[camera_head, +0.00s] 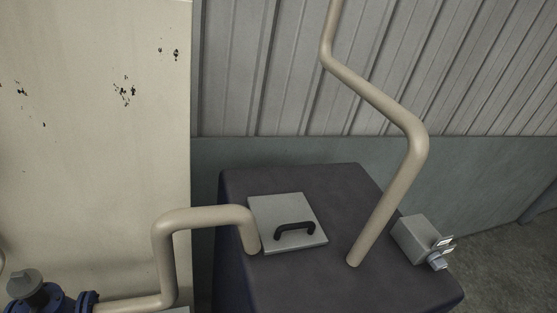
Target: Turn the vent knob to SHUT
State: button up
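No part in view carries a readable vent or SHUT label, so I cannot tell which part is the vent knob. A grey knob-like cap (25,281) tops a blue flanged valve (52,297) at the lower left, cut by the picture edge. A small grey box (419,240) on the right side of the dark tank has a bright metal fitting (439,253) on its outer face. My gripper is not in view.
A dark tank (330,185) stands at lower centre, with a grey hatch plate (265,213) and black handle (294,231) on top. Beige pipes rise from it, one bent left (205,217), one tall (400,165). A stained cream panel (95,120) fills the left; floor shows at right.

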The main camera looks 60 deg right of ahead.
aim_at(435, 260)
jog(key=j+z, duration=0.1)
jog(key=z, duration=0.35)
jog(key=k+z, duration=0.15)
jog(key=z, duration=0.7)
jog(key=k+z, duration=0.15)
jog(key=z, duration=0.25)
jog(key=l+u, duration=0.5)
jog(key=l, duration=0.5)
jog(key=j+z, duration=0.25)
jog(key=j, duration=0.25)
jog(key=j+z, duration=0.25)
jog(key=j, duration=0.25)
jog(key=k, duration=0.05)
